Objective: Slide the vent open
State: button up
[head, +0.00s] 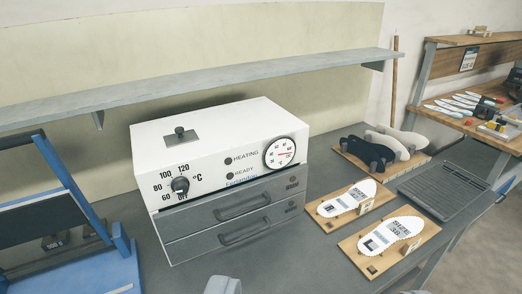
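The vent (180,134) is a dark grey plate with a small upright knob, on the top of a white heating oven (235,125), left of the top's middle. Whether an opening lies under the plate cannot be seen. Only a rounded light-grey part of my gripper (222,285) shows at the bottom edge, in front of the oven and well apart from the vent. A faint grey edge shows at the bottom right. The fingertips are not clearly seen.
The oven has a temperature knob (180,185), a dial (280,153) and two grey drawers (240,215), both shut. A grey shelf (200,85) runs above and behind it. A blue frame (120,255) stands left. Boards with white insoles (390,235) lie right.

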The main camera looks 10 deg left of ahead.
aim_at(181, 136)
jog(key=z, duration=0.2)
jog(key=k, duration=0.35)
jog(key=u, duration=0.6)
jog(key=i, duration=1.25)
jog(key=z, duration=0.4)
